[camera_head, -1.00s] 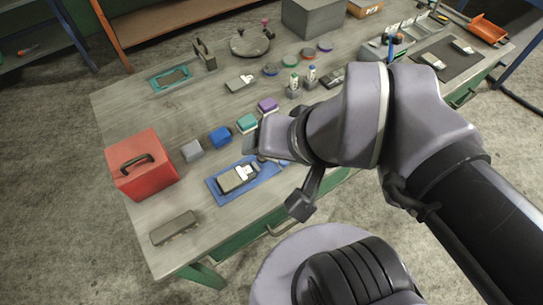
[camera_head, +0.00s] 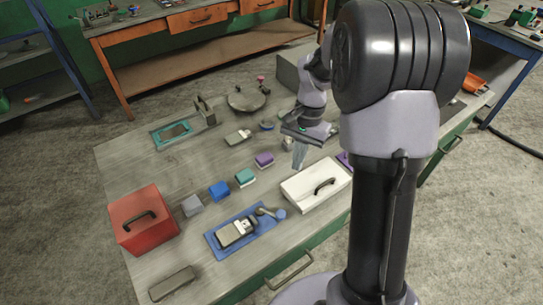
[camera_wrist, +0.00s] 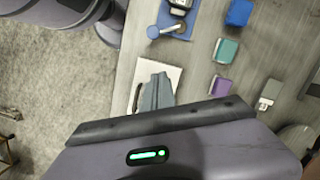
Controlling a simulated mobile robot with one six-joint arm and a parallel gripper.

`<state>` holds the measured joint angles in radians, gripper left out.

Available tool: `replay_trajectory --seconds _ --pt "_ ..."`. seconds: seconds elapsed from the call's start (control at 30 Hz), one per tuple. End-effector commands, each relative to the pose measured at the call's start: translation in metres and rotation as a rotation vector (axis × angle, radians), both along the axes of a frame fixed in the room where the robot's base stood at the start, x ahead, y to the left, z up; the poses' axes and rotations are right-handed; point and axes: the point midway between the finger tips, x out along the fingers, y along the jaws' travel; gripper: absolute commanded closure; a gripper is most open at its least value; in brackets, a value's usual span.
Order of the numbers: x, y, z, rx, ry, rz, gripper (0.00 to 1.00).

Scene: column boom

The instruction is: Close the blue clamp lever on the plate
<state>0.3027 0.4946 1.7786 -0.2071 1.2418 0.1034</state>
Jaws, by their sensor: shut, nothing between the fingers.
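The blue plate (camera_head: 214,246) lies near the front edge of the workbench and carries a grey and white clamp body (camera_head: 236,233). The clamp lever (camera_head: 268,211), with a blue knob (camera_head: 281,214), sticks out to the right, away from the clamp body. In the wrist view, the plate (camera_wrist: 176,32) is cut off at the top edge, and the blue lever knob (camera_wrist: 153,32) points left. My gripper (camera_head: 298,164) is shut and empty, above the bench, to the right of and farther back than the plate. Its fingers (camera_wrist: 156,85) cover part of a white case in the wrist view.
The white case (camera_head: 302,196) with a black handle stands right of the lever. Purple (camera_head: 264,160), teal (camera_head: 245,178), blue (camera_head: 219,190) and grey (camera_head: 192,206) blocks line up behind the plate. A red box (camera_head: 143,222) stands left.

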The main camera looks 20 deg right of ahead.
Motion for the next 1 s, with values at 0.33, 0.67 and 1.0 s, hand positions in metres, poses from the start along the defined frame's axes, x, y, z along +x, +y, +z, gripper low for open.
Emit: replay_trajectory --seconds 0.33,0.67,1.0 --pt "0.002 -0.005 -0.009 0.004 0.020 -0.009 1.00" --pt "-0.006 0.004 -0.057 0.004 0.021 -0.009 1.00" --pt "-0.024 0.025 -0.112 0.004 0.018 -0.007 1.00"
